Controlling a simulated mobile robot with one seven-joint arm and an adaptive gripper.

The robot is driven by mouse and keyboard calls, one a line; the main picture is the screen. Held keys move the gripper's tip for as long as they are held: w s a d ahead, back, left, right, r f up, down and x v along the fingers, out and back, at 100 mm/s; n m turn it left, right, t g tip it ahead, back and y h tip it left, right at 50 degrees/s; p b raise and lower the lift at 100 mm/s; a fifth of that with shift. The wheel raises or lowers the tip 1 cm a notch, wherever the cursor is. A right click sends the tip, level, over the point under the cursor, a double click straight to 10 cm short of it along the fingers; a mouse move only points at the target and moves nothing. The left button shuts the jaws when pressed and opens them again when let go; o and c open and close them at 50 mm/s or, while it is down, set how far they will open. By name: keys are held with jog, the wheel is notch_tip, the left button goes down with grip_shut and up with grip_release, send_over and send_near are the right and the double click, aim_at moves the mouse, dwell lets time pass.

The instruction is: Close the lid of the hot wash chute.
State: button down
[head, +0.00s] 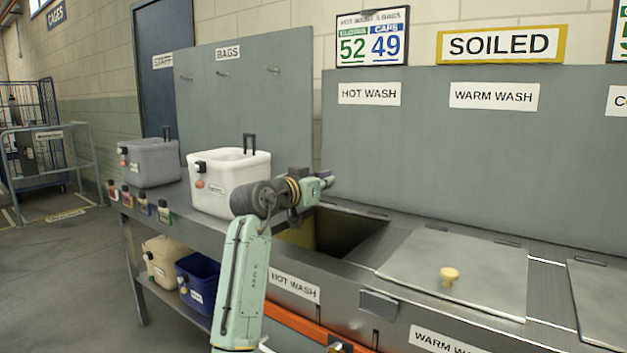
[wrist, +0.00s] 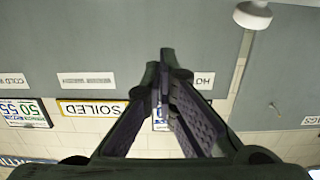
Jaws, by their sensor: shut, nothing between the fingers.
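The hot wash chute (head: 335,232) is an open dark rectangular hole in the metal counter, behind the HOT WASH front label. Its lid does not lie over the hole, and I cannot make out its outline against the grey back panel. My gripper (head: 328,179) is above the back left of the opening, pointing right and away. In the wrist view its fingers (wrist: 166,58) meet at the tips with nothing between them. A pale round knob (wrist: 252,14) shows at the top right of that upside-down view; I cannot tell what it is fixed to.
Small bottles (head: 144,206) line the counter's left edge. The back panel (head: 450,150) rises behind.

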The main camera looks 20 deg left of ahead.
jog(key=shift+x, duration=0.85)
jog(key=shift+s+a+f+p, duration=0.1)
jog(key=shift+s+f, duration=0.2)
jog(key=shift+f, duration=0.3)
jog(key=shift+s+a+f+p, duration=0.1)
jog(key=shift+s+f, duration=0.15)
jog(key=shift+f, duration=0.4)
jog(key=shift+s+a+f+p, duration=0.1)
jog(key=shift+s+f, duration=0.2)
jog(key=shift+f, duration=0.3)
jog(key=s+f+t+b, duration=0.1)
jog(key=f+b, duration=0.2)
jog(key=b, duration=0.1)
jog(key=s+f+t+b, duration=0.1)
jog(key=f+b, duration=0.3)
jog(key=b, duration=0.1)
jog(key=s+a+f+t+h+b, duration=0.1)
jog(key=f+b, duration=0.2)
jog(key=b, duration=0.1)
jog(key=shift+f, duration=0.35)
jog(key=shift+s+a+b, duration=0.1)
jog(key=shift+b, duration=0.25)
jog(key=shift+r, duration=0.1)
